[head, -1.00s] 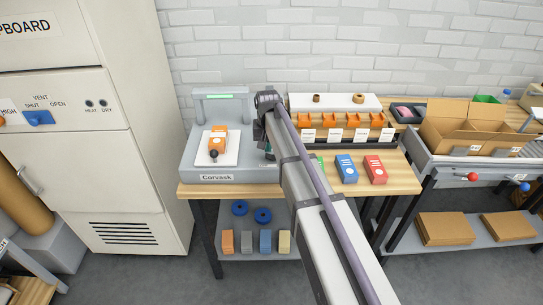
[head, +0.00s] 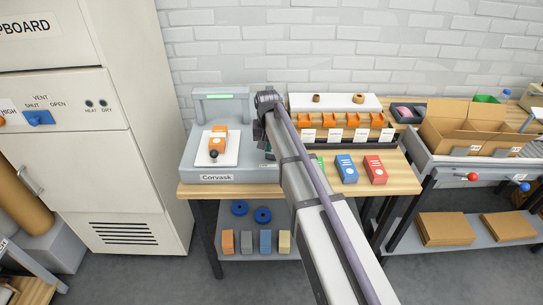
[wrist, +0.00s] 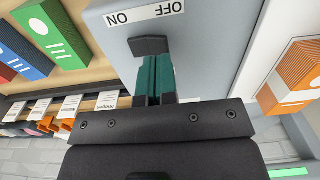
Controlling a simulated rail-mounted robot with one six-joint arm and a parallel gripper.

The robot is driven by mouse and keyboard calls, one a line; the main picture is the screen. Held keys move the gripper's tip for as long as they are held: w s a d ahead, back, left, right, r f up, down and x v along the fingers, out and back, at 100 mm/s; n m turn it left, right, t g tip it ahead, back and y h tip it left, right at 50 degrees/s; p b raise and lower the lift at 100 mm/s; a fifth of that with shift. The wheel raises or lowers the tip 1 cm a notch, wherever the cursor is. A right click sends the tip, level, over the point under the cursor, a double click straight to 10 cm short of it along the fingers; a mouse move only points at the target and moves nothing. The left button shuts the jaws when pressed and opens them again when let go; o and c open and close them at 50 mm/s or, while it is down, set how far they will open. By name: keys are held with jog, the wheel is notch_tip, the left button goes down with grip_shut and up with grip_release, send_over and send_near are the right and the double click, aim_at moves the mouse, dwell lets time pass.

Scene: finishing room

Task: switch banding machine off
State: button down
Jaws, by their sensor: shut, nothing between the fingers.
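The grey banding machine (head: 228,180), labelled Corvask, stands at the left end of the wooden bench. A green strip (head: 219,96) glows on its arch. In the wrist view its grey top (wrist: 210,60) carries an upside-down ON/OFF label (wrist: 145,12) and a dark switch (wrist: 150,46) below it. My gripper (wrist: 154,62) is shut and empty, its teal fingers pointing at the switch. The fingertips are right at the switch's near edge; I cannot tell whether they touch it. In the head view my arm hides the switch, and my gripper (head: 269,152) is by the machine's right side.
An orange box (head: 217,141) lies on the machine's white plate (head: 229,150). Blue (head: 346,168) and red (head: 376,169) boxes lie on the bench to the right. An orange-slotted rack (head: 362,121) with cards stands behind them. A tall cabinet (head: 150,60) is to the left.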

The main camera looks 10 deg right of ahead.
aim_at(268, 156)
jog(key=shift+f+b, duration=1.35)
dwell(0.6)
notch_tip(268, 156, up, 7)
jog(key=p, duration=0.7)
jog(key=shift+r, duration=0.15)
jog(key=s+n, duration=0.2)
jog(key=s, duration=2.4)
jog(key=shift+s, duration=0.4)
